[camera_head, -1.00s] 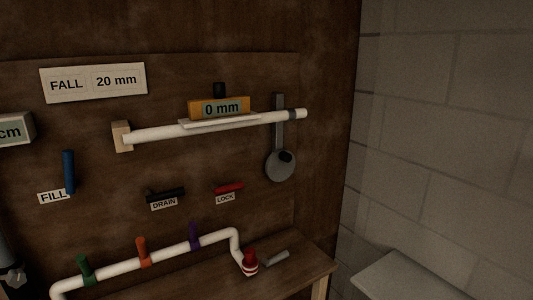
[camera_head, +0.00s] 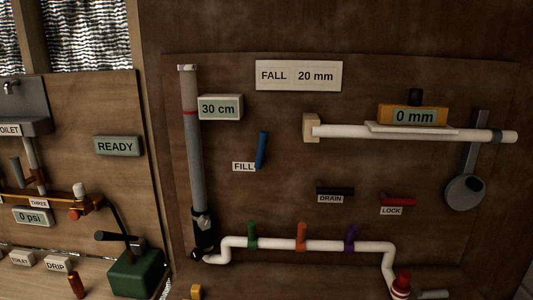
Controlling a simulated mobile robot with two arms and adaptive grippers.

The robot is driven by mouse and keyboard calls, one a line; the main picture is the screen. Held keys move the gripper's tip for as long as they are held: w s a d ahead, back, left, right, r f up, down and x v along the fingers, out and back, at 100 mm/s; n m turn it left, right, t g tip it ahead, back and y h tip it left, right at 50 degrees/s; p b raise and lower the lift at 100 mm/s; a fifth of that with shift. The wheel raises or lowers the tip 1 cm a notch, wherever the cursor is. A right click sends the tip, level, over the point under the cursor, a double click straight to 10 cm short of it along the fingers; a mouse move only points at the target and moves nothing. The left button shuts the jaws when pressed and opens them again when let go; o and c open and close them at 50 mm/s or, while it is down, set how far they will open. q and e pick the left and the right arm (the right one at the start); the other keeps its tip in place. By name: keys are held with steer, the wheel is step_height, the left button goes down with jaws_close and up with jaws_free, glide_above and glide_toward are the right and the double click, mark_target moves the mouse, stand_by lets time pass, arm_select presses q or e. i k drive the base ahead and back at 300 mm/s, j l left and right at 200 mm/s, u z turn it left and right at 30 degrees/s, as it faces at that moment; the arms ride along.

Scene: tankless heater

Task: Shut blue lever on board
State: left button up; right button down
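The blue lever (camera_head: 261,150) is on the brown board (camera_head: 290,215), just right of the FILL label (camera_head: 243,167). It stands close to upright, with a slight lean to the right at its top. Neither of my grippers shows in the head view, and nothing is touching the lever.
Beside the lever are a grey standpipe (camera_head: 194,150) and a 30 cm display (camera_head: 220,107). A black DRAIN lever (camera_head: 335,191) and a red LOCK lever (camera_head: 398,201) lie flat. Below, green, orange and purple handles (camera_head: 301,237) sit on a white pipe (camera_head: 270,245). A green box (camera_head: 135,275) stands lower left.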

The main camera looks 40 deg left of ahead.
mark_target(263, 135)
steer(key=u, duration=0.4)
steer(key=j+u, duration=0.1)
steer(key=u, duration=0.65)
steer(key=i+u, duration=0.1)
steer(key=u, duration=0.3)
